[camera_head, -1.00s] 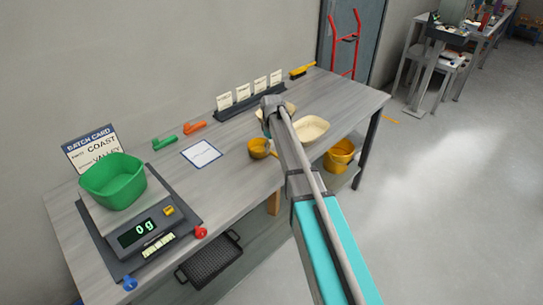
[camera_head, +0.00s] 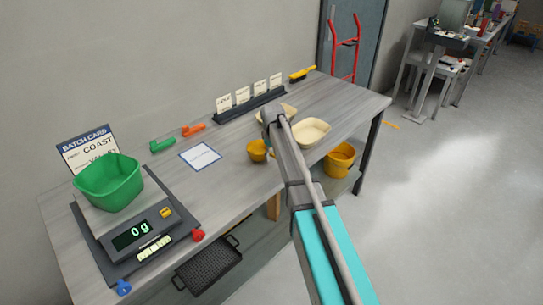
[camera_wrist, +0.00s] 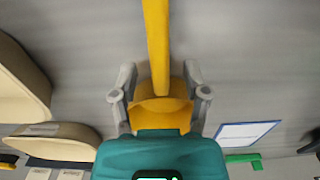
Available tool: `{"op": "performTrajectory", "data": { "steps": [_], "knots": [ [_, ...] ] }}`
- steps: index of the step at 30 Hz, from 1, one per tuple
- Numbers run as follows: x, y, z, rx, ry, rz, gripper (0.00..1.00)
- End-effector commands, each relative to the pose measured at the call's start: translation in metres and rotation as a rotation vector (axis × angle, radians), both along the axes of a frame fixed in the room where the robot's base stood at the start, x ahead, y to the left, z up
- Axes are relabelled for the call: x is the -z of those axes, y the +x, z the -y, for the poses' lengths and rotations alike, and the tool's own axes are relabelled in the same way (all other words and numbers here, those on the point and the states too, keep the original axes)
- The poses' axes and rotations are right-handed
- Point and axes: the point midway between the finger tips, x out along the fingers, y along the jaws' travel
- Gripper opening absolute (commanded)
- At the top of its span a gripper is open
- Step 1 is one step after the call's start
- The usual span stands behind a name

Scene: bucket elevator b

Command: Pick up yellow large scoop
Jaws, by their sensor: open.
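The yellow scoop (camera_head: 257,151) lies on the workbench, beside my arm's far end. In the wrist view, its yellow bowl (camera_wrist: 160,110) lies between the two grey fingers of my gripper (camera_wrist: 159,85). Its straight handle (camera_wrist: 157,40) runs to the top edge of that view. My gripper is open, with one finger on each side of the scoop; whether either touches it I cannot tell. My gripper's teal body hides part of the bowl. In the head view my arm hides most of my gripper and the scoop's handle.
Cream bowls (camera_head: 310,132) stand right of the scoop; a yellow bucket (camera_head: 340,160) is below the bench's front edge. A white sheet (camera_head: 200,156), a green scoop (camera_head: 162,145) and an orange scoop (camera_head: 193,130) lie left. A scale (camera_head: 140,232) bears a green tub (camera_head: 108,183).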

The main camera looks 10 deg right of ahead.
Motion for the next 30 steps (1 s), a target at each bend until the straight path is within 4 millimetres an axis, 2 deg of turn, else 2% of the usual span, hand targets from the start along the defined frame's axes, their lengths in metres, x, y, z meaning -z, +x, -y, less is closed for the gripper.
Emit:
{"op": "performTrajectory", "data": {
  "steps": [4, 12, 14, 30],
  "knots": [
    [0.0000, 0.0000, 0.0000, 0.000, 0.000, 0.000, 0.60],
    [0.0000, 0.0000, 0.0001, 0.000, 0.000, 0.000, 0.10],
    [0.0000, 0.0000, 0.0002, 0.000, 0.000, 0.000, 0.00],
    [-0.0012, 0.0000, 0.0005, 0.001, 0.000, 0.000, 0.00]
  ]
}}
